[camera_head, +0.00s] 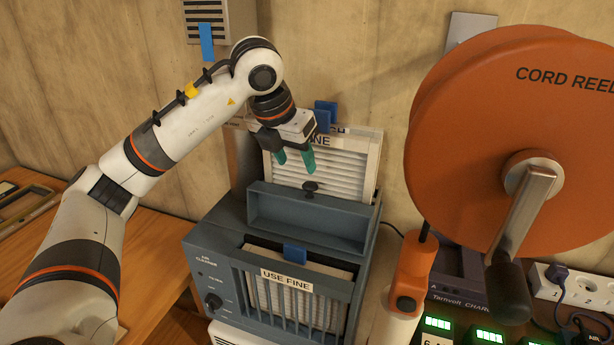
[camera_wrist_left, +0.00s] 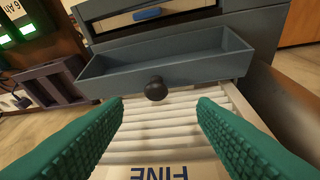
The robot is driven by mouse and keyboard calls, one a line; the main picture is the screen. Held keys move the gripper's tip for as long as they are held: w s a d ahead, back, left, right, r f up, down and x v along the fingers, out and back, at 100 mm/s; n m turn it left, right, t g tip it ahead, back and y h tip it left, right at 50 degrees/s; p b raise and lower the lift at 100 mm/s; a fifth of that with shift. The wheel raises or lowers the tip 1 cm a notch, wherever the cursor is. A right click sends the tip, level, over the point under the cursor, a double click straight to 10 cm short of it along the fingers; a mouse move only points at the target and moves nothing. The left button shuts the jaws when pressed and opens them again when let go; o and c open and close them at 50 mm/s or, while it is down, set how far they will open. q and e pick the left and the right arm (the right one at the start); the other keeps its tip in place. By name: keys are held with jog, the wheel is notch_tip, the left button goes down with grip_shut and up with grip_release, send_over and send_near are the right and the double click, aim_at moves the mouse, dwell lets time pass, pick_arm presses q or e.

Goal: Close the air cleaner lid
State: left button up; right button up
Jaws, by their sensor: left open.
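The blue-grey air cleaner (camera_head: 222,290) stands on the bench with a slatted front and a "USE FINE" label. Its lid appears to be the shallow, tray-like part (camera_head: 310,222) on top, raised open, with a dark round knob (camera_head: 311,186) at its upper edge. The lid (camera_wrist_left: 180,68) and knob (camera_wrist_left: 155,88) also show in the left wrist view. My left gripper (camera_head: 294,159) is open and empty, its green fingers pointing down just above and behind the knob. In the wrist view, the knob lies beyond and roughly between the fingertips (camera_wrist_left: 161,104), apart from them. My right gripper is not in view.
A white pleated filter (camera_head: 340,165) marked "FINE" stands upright behind the lid, close to my left fingers. A large orange cord reel (camera_head: 450,130) fills the right side. A charger (camera_head: 460,280) and a power strip (camera_head: 580,290) sit at lower right.

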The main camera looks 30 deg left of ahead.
aim_at(309, 184)
pick_arm(q)
jog(key=x, duration=0.4)
jog(key=shift+w+d+r, duration=0.1)
jog(key=shift+w+d, duration=0.15)
jog(key=shift+d, duration=0.05)
jog(key=shift+x, duration=1.1)
jog(key=shift+w+f, duration=0.15)
jog(key=shift+f, duration=0.25)
jog(key=shift+w, duration=0.1)
jog(key=c, duration=0.5)
grip_shut()
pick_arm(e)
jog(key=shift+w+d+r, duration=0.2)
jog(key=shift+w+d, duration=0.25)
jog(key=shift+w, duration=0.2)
